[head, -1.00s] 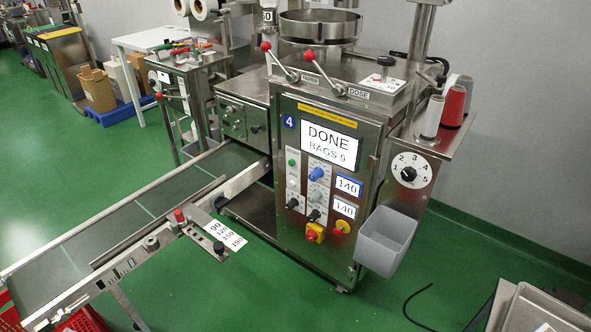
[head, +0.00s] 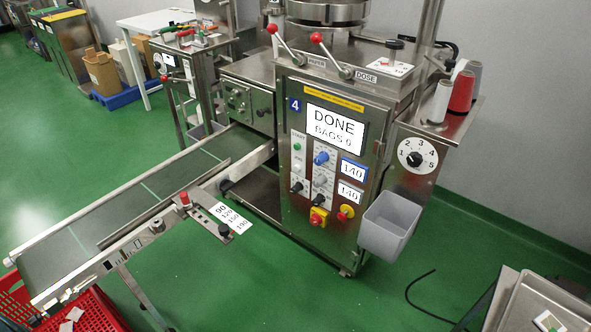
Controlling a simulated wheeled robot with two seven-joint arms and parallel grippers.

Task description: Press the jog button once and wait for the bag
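The steel packing machine numbered 4 (head: 294,104) stands in the middle. Its screen (head: 335,130) reads DONE, with a bags count that looks like 0. On the control panel, a green start button (head: 297,147) sits at the upper left. A pale button (head: 297,167) just below it looks like the jog button; its label is too small to read surely. The conveyor belt (head: 185,180) runs from the machine to the lower left, and no bag shows on it. Neither of my grippers is in view.
A red crate (head: 100,310) with pale packets stands under the belt's end. A grey bin (head: 388,226) hangs at the machine's right side. A metal tray (head: 555,300) is at the lower right, and a black cable (head: 410,290) lies on the green floor, which is otherwise clear in front.

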